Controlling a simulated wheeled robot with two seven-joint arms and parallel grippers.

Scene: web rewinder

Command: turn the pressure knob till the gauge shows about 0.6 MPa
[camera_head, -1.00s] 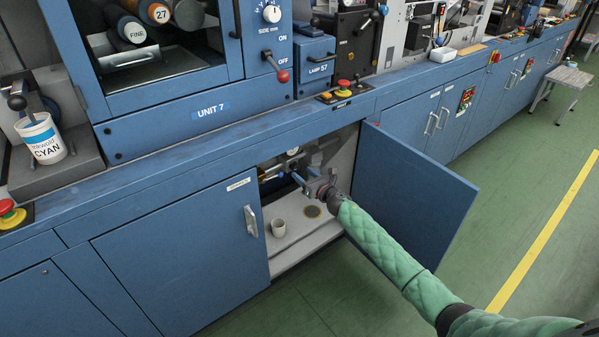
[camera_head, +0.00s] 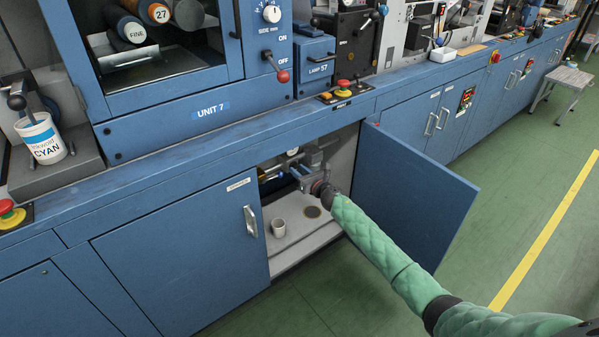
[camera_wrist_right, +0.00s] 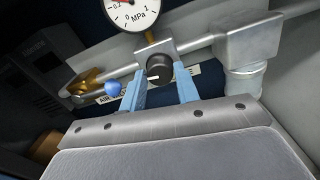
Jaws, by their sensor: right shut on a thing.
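The pressure gauge (camera_wrist_right: 133,12) is at the top of the right wrist view, a white dial marked MPa with a red needle. Its upper part is cut off, so I cannot read the value. The dark round knob (camera_wrist_right: 159,68), with a white mark, sits on a metal block below the gauge. My right gripper (camera_wrist_right: 160,73) has a blue finger on each side of the knob and is shut on it. In the head view my right gripper (camera_head: 299,173) reaches into the open cabinet, and the gauge (camera_head: 292,151) shows small behind it. My left gripper is not in view.
The open blue cabinet door (camera_head: 412,195) stands right of my right arm. A small cup (camera_head: 278,228) and a dark round disc (camera_head: 312,212) are on the cabinet floor. Metal pipe (camera_wrist_right: 195,43) runs beside the knob. A brass fitting (camera_wrist_right: 88,82) is at its left.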

